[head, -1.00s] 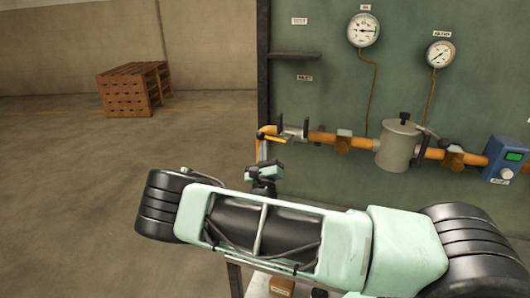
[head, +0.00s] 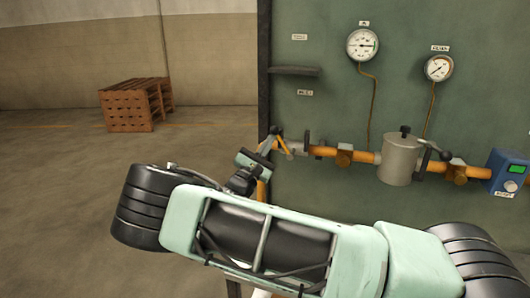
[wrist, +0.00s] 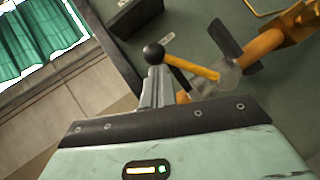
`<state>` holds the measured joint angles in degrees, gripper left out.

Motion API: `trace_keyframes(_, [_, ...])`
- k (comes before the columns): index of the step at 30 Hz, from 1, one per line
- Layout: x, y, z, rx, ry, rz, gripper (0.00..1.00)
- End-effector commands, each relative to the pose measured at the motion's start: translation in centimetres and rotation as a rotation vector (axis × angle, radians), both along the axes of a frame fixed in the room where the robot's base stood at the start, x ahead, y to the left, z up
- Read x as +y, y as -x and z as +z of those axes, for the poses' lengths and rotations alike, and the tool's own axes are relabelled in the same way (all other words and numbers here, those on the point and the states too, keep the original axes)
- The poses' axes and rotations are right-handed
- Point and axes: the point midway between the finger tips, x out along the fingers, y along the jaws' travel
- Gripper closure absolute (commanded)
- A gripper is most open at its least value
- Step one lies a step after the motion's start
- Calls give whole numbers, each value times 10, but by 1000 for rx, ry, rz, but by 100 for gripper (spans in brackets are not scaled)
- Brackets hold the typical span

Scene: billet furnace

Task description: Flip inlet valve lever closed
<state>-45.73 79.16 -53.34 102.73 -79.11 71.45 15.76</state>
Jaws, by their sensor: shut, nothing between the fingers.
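The inlet valve lever (head: 284,146) is a yellow bar at the left end of the orange pipe, tilted with its upper end to the left. In the wrist view the lever (wrist: 192,68) runs from a black ball knob (wrist: 153,54) to the grey valve body (wrist: 229,76). My gripper (head: 271,144) is shut and empty, at the knob end of the lever. In the wrist view its closed fingers (wrist: 157,74) end right beside the knob, seemingly touching; exact contact is hidden.
The orange pipe (head: 322,151) runs right along the green panel (head: 330,110) to a grey canister (head: 398,160) and a blue box (head: 506,173). Two gauges (head: 362,44) hang above. A dark shelf (head: 295,71) juts out above the valve. Wooden pallets (head: 128,108) stand far left.

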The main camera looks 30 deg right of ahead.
Motion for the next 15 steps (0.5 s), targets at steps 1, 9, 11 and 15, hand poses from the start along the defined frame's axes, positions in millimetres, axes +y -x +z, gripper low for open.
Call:
trace_keyframes(1, [-1, 2, 4, -41, -28, 0, 100])
trace_keyframes(9, [-10, 12, 18, -232, -178, -2, 100])
trace_keyframes(11, [-11, 14, 20, -269, -207, -2, 100])
trace_keyframes(15, [-15, 20, 25, -346, -267, -2, 100])
